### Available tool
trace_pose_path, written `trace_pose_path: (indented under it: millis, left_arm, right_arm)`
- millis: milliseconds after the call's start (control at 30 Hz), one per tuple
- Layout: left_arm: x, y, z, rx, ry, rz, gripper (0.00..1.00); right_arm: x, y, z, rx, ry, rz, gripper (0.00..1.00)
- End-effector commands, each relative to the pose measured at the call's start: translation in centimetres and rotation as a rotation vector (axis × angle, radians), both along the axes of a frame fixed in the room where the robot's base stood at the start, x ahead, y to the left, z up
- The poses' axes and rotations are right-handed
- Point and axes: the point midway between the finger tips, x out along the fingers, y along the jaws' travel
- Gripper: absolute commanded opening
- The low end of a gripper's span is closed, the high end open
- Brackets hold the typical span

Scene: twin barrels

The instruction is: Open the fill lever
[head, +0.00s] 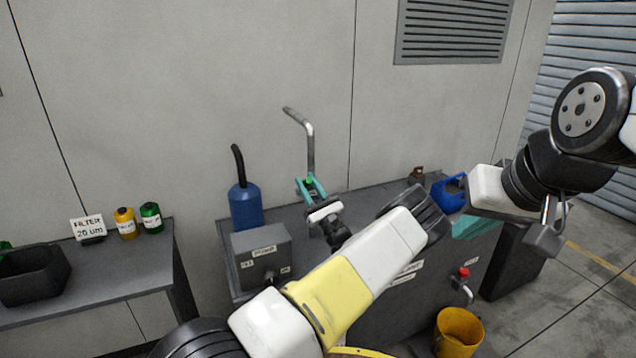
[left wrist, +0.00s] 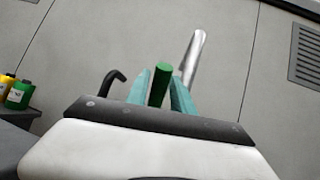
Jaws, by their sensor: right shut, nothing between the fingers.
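A green handle (head: 309,180), apparently the fill lever, stands near the foot of a bent silver pipe (head: 308,140). My left gripper (head: 311,188) has its teal fingers on either side of the handle. The left wrist view shows the green handle (left wrist: 159,86) upright between the two fingers, with the silver pipe (left wrist: 193,55) behind. Whether the fingers press on the handle is unclear. The handle's lower end is hidden by the gripper. My right gripper (head: 475,228) is shut and empty, low at the right near a blue jug (head: 449,194).
A blue cylinder (head: 246,208) and a grey box labelled PUMP (head: 262,253) stand left of my left gripper. A red-knobbed tap (head: 464,273) sits above a yellow bucket (head: 458,330). A side table (head: 125,275) holds yellow and green bottles and a black bin. The wall is behind.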

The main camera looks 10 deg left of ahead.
Motion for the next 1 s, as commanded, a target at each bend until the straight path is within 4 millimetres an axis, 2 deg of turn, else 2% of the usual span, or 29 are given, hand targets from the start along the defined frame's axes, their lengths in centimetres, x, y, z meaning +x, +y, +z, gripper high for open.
trace_pose_path:
  millis: [167, 500, 700, 1000]
  left_arm:
    - [-0.8, -1.1, -1.0, 0.001, 0.002, -0.003, 0.29]
    - [-3.8, -4.3, -4.1, 0.0, 0.001, -0.002, 0.29]
    - [-4.3, -4.8, -4.5, 0.001, 0.0, -0.001, 0.29]
    - [-4.3, -4.5, -4.4, 0.001, 0.001, 0.008, 0.29]
  right_arm:
    - [0.0, 0.0, 0.0, 0.0, 0.0, 0.0, 0.0]
    - [0.0, 0.0, 0.0, 0.0, 0.0, 0.0, 0.0]
    - [0.0, 0.0, 0.0, 0.0, 0.0, 0.0, 0.0]
    - [0.0, 0.0, 0.0, 0.0, 0.0, 0.0, 0.0]
